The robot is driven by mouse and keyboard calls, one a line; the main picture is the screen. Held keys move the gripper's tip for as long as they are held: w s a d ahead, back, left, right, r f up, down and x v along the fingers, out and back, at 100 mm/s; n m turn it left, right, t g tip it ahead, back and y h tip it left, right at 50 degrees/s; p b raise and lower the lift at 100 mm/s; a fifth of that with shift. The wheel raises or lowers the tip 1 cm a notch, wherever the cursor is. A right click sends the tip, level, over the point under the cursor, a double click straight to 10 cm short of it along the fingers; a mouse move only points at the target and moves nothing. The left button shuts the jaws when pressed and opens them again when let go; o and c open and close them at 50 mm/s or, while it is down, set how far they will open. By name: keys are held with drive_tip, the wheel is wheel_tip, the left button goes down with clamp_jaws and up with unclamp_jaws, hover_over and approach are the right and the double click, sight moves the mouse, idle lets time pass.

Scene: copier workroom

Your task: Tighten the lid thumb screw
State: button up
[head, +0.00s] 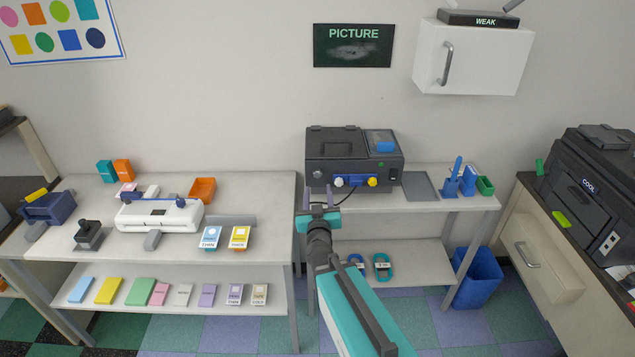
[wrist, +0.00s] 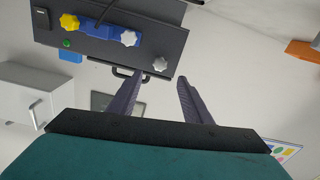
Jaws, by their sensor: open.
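A dark box-shaped machine (head: 330,152) stands on the right-hand table against the wall. Its front has a grey knob (head: 317,174) at left, and a blue bar (head: 355,181) with a white knob (head: 339,182) and a yellow knob (head: 372,182). Which knob is the lid thumb screw I cannot tell. The wrist view shows the machine upside down, with grey (wrist: 160,64), white (wrist: 129,38) and yellow (wrist: 69,22) knobs. My gripper (head: 318,195) is open and empty, in front of the machine's left side. In the wrist view the grey knob appears ahead between my fingertips (wrist: 160,80), apart from them.
A cable hangs below the blue bar. A grey tray (head: 419,186) and blue stand (head: 467,184) are right of the machine. A white wall cabinet (head: 472,57) hangs above right. The left table (head: 90,200) holds a white device (head: 160,215). A blue bin (head: 478,277) stands on the floor.

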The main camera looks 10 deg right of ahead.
sight(318, 175)
drive_tip(key=shift+w+d+f+b, duration=0.2)
drive_tip(key=shift+w+b, duration=0.25)
drive_tip(key=shift+b, duration=0.6)
drive_tip(key=w+b, duration=0.1)
drive_tip(key=b, duration=0.2)
drive_tip(key=shift+d, duration=0.15)
drive_tip(key=w+b, duration=0.1)
drive_tip(key=b, duration=0.4)
drive_tip(key=shift+w+b, duration=0.15)
drive_tip(key=shift+b, duration=0.2)
drive_tip(key=shift+x, duration=2.8)
drive_tip(key=shift+r, duration=0.2)
drive_tip(key=c, duration=1.1)
